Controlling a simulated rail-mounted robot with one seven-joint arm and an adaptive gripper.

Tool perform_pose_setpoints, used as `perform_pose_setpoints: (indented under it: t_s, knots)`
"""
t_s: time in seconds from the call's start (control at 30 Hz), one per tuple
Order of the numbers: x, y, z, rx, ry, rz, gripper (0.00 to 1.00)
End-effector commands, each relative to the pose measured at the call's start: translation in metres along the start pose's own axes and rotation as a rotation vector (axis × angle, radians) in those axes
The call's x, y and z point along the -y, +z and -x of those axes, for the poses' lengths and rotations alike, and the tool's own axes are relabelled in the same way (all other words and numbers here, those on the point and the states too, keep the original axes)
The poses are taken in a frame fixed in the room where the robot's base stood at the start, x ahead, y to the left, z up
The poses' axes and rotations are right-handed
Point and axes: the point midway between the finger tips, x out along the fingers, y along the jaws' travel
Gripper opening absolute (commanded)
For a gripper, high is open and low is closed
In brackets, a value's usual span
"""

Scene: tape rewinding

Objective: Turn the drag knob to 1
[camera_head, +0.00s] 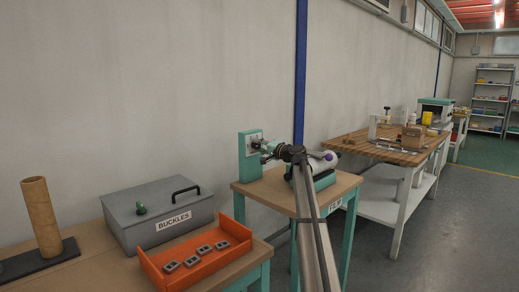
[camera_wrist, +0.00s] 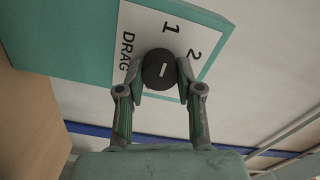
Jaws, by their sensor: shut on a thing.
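The drag knob (camera_wrist: 152,80) is round and black with a short white mark on its face. It sits on a white plate (camera_wrist: 139,23) marked DRAG, with a 1 (camera_wrist: 171,27) and a 2 (camera_wrist: 191,53) beside it. The mark stands about upright in the wrist picture; which number it points at is unclear. My gripper (camera_wrist: 159,70) has a finger on each side of the knob and is shut on it.
The box stands on a small table (camera_head: 264,190) beside a grey-white roller machine (camera_head: 324,161). At left are a grey BUCKLES case (camera_head: 160,207), an orange tray (camera_head: 226,260) with several small grey pieces, and a cardboard tube (camera_head: 41,217). A wooden workbench (camera_head: 395,153) stands farther right.

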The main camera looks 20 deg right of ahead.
Motion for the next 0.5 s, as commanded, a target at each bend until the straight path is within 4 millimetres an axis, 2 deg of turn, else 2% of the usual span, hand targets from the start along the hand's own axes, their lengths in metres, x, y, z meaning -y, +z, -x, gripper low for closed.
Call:
perform_pose_setpoints:
  t_s: [0.3,0.33,0.37,0.4,0.5]
  knots:
    - [0.0013,-0.0010,-0.0012,-0.002,-0.001,0.004,0.01]
    - [0.0013,-0.0010,-0.0012,-0.002,-0.001,0.004,0.42]
    - [0.0013,-0.0010,-0.0012,-0.002,-0.001,0.004,0.53]
    - [0.0012,-0.0009,-0.0011,-0.002,-0.001,0.003,0.61]
    - [0.0009,-0.0007,-0.0008,-0.001,-0.001,0.003,0.61]
